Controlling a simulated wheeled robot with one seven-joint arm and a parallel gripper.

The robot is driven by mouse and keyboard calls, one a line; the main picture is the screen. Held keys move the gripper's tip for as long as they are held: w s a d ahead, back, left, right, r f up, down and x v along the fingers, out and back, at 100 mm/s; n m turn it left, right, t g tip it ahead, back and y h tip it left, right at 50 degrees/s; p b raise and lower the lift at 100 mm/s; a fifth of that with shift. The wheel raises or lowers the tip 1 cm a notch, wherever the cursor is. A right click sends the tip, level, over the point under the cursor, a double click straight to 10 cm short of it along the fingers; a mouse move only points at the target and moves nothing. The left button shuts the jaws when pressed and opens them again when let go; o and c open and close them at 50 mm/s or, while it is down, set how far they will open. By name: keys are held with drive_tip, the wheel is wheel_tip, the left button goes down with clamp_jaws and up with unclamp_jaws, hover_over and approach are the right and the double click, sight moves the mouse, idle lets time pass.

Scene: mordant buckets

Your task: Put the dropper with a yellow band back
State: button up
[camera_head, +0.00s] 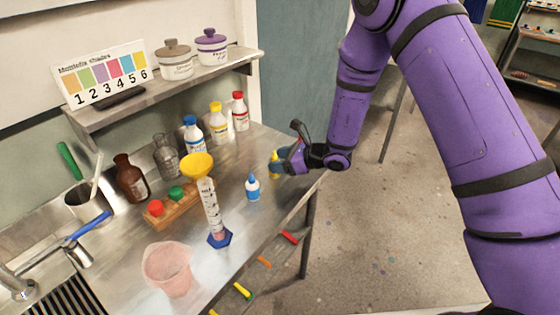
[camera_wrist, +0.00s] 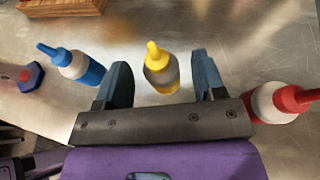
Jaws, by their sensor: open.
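The dropper with a yellow band (camera_head: 275,163) stands near the right edge of the steel bench. In the wrist view the yellow-tipped dropper (camera_wrist: 159,70) is between the fingers of my gripper (camera_wrist: 162,76), with a gap on each side. My gripper (camera_head: 284,163) is open and low over the bench, partly covering the dropper in the head view. A blue dropper (camera_head: 252,187) stands to the left; it also shows in the wrist view (camera_wrist: 78,66). A red dropper (camera_wrist: 280,103) is to the right in the wrist view and is mostly hidden in the head view.
A graduated cylinder (camera_head: 211,210) with a yellow funnel (camera_head: 197,166) stands left of the blue dropper. Behind are a wooden block (camera_head: 178,210) with red and green caps and several bottles. A pink beaker (camera_head: 168,270) stands in front. The bench's right edge is close.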

drive_tip(key=v, duration=1.2)
drive_tip(key=shift+r, duration=0.1)
drive_tip(key=s+d+r+n+g+h, duration=0.1)
drive_tip(key=s+r+n+g, duration=0.2)
drive_tip(key=s+r+n, duration=0.5)
drive_tip(key=s+d+r+n+g+h, duration=0.15)
drive_tip(key=s+r+n, duration=0.3)
drive_tip(key=r, duration=0.65)
drive_tip(key=s+d+r+n+t+h, duration=0.2)
drive_tip(key=s+d+r+n+h, duration=0.3)
drive_tip(key=s+d, duration=0.2)
drive_tip(key=s+d+r+n+t+h, duration=0.2)
drive_tip(key=s+d+r+n+h, duration=0.3)
drive_tip(key=s+d, duration=0.3)
drive_tip(key=s+r, duration=0.1)
drive_tip(key=s, duration=0.1)
drive_tip(key=shift+s+d+t, duration=0.25)
drive_tip(key=shift+d+t, duration=0.1)
